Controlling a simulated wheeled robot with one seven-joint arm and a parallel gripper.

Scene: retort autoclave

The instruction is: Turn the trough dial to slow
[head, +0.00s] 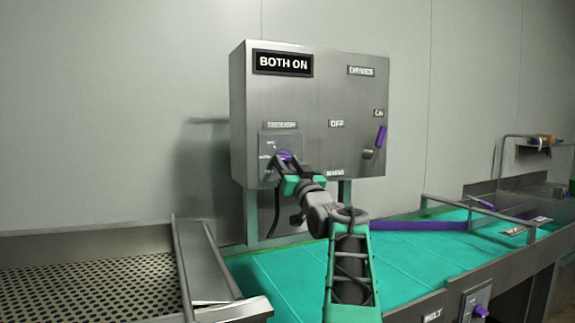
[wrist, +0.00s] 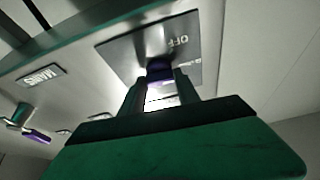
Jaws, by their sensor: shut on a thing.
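The trough dial (head: 284,157) is a purple knob on a small grey plate (head: 270,143) at the lower left of the control box. The label above the plate seems to read TROUGH. My gripper (head: 287,170) is at the dial, its arm reaching up from below and covering part of the plate. In the wrist view, both fingers (wrist: 160,92) are closed around the purple dial (wrist: 159,70), and OFF shows on the plate (wrist: 122,48) beside it. The dial's pointer and the slow mark cannot be made out.
The steel control box (head: 310,105) carries a BOTH ON sign (head: 283,64) and a purple-handled lever (head: 380,137) at right. Below lie a green belt (head: 290,275) and a perforated steel trough (head: 90,285). A purple bar (head: 420,225) crosses the belt.

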